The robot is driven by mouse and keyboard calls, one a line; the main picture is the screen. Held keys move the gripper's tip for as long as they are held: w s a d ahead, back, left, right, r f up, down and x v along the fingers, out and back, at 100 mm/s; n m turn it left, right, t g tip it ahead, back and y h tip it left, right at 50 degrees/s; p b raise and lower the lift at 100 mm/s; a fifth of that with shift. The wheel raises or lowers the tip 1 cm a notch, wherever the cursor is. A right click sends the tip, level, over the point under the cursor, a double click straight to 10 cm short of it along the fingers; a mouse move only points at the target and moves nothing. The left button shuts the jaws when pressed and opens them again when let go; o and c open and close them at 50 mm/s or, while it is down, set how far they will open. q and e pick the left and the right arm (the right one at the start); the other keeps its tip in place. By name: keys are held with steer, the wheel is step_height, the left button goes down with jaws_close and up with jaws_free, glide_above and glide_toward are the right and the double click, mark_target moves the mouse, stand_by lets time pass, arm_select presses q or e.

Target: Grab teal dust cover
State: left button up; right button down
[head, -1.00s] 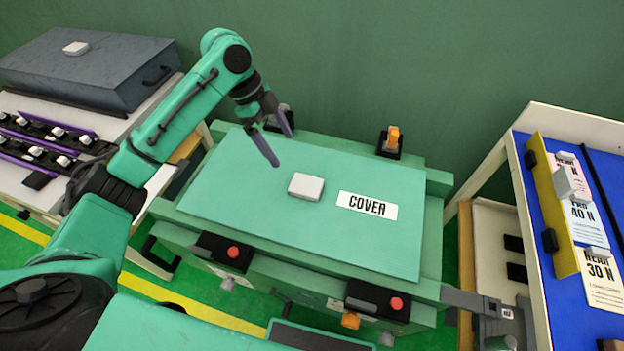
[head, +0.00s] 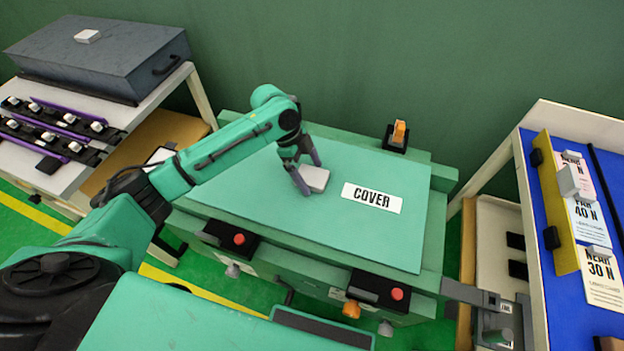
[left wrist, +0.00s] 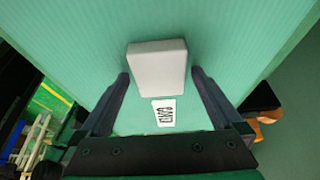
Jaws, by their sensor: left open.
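The teal dust cover (head: 270,215) is a flat sheet lying on the fixture in the middle of the head view. It bears a white COVER label (head: 372,198) and a pale grey block-shaped knob (head: 316,178). My left gripper (head: 311,180) is open at the knob, with its fingers on either side of it. In the left wrist view the knob (left wrist: 157,68) lies between the two spread fingertips (left wrist: 160,75), with gaps showing, and the label (left wrist: 164,113) shows nearer the palm. The part of the cover under my arm is hidden. My right gripper is not in view.
A grey case (head: 100,55) stands on the left bench, with purple-edged clip strips (head: 55,130) before it. A blue board (head: 560,240) with force cards is at right. Red buttons (head: 239,239) line the fixture's front edge; an orange-topped clamp (head: 398,135) stands behind.

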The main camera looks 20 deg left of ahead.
arm_select(q)
jaws_close()
steer(key=shift+r, duration=0.15)
